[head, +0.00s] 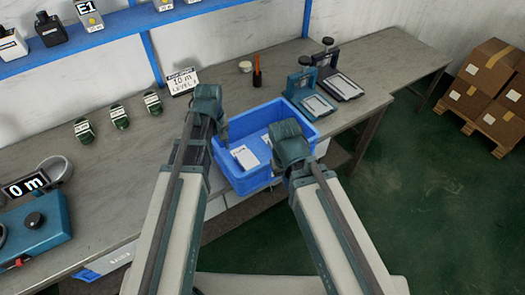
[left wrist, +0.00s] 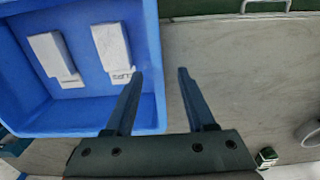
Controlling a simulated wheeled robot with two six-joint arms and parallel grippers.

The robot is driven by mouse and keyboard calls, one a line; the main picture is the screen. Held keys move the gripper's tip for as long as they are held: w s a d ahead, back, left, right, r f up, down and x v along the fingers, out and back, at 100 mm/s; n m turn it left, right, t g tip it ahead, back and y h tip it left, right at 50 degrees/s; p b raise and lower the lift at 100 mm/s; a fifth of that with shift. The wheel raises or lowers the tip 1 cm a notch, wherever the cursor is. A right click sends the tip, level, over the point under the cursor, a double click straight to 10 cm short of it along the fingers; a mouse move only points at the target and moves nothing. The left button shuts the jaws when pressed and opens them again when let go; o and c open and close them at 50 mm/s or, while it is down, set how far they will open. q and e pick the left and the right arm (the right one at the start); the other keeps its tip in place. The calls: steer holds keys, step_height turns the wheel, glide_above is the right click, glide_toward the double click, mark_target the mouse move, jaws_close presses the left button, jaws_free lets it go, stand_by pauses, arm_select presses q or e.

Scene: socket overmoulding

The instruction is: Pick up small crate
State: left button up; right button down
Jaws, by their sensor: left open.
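The small blue crate (head: 244,184) stands at the front edge of the grey workbench, between my two arms. White pieces lie inside it; the left wrist view shows two on the floor of the crate (left wrist: 75,120). My left gripper (head: 223,131) is at the crate's left side. In the left wrist view my left gripper (left wrist: 161,72) is open, one finger over the crate's inside and the other outside its wall; I cannot tell whether they touch it. My right gripper (head: 281,163) is at the crate's right side, its fingers mostly hidden by the wrist.
Two clamp-like fixtures (head: 313,104) stand right of the crate. Small dark green items (head: 119,117) and a sign (head: 182,81) are on the bench to the left. A blue device (head: 38,228) sits at far left. Cardboard boxes (head: 490,67) are at far right.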

mark_target(221, 152)
arm_select(q)
steer(key=shift+f, duration=0.1)
steer(key=f+b, duration=0.3)
steer(key=w+f+b, duration=0.1)
steer(key=f+b, duration=0.1)
steer(key=shift+s, duration=0.1)
jaws_close()
stand_by(1.4)
